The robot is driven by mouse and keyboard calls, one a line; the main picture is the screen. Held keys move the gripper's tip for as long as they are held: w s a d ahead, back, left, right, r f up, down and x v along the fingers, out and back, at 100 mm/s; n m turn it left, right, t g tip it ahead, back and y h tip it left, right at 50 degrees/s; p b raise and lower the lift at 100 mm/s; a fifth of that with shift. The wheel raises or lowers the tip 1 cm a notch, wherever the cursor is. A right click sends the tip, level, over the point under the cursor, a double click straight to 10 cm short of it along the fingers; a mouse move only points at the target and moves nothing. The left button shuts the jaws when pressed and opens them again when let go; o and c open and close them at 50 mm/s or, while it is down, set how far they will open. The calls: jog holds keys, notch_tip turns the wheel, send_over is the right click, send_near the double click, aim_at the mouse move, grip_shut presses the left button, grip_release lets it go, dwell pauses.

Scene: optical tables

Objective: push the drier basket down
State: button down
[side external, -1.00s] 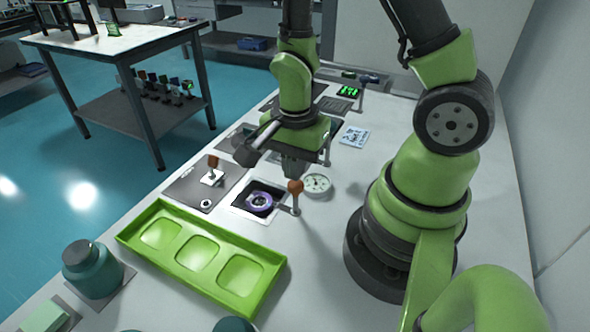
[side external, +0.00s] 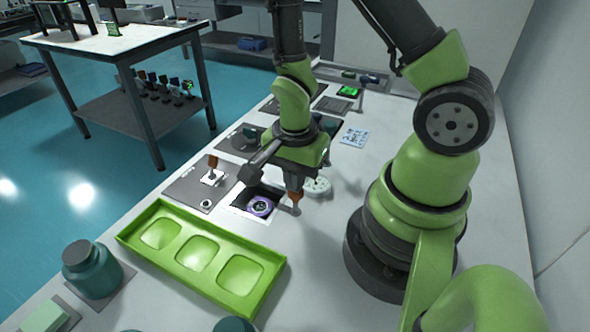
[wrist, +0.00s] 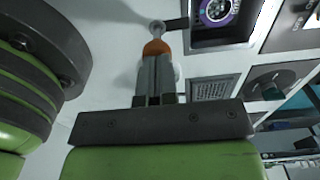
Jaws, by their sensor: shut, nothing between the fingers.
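The drier basket, a round dark piece with a purple ring (side external: 261,206), sits in a dark square well in the white table. Part of it also shows at the top of the wrist view (wrist: 217,10). An arm joins it to a handle with an orange knob (side external: 296,197), just right of the well. My gripper (side external: 294,188) is shut and points down, its tips right above the knob and seemingly touching it. In the wrist view the shut fingers (wrist: 156,65) meet the orange knob (wrist: 156,47) and hide part of it.
A green tray (side external: 190,255) with three hollows lies in front. A white round dial (side external: 318,187) is close behind my gripper. Bare table lies right of the tray.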

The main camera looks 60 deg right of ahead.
jog(key=shift+a+f, duration=0.1)
jog(key=shift+f, duration=0.85)
jog(key=shift+w, duration=0.1)
jog(key=s+a+r+n+t, duration=0.1)
jog(key=r+n, duration=0.3)
jog(key=r, duration=0.5)
jog(key=s+a+r+n+t+y, duration=0.1)
jog(key=s+r+n+t, duration=0.1)
jog(key=r+n, duration=0.3)
jog(key=s+a+r+n+t+y, duration=0.1)
jog(key=r+n+t, duration=0.3)
jog(key=r, duration=0.9)
jog(key=shift+s+a+n, duration=0.5)
jog(key=shift+s, duration=0.15)
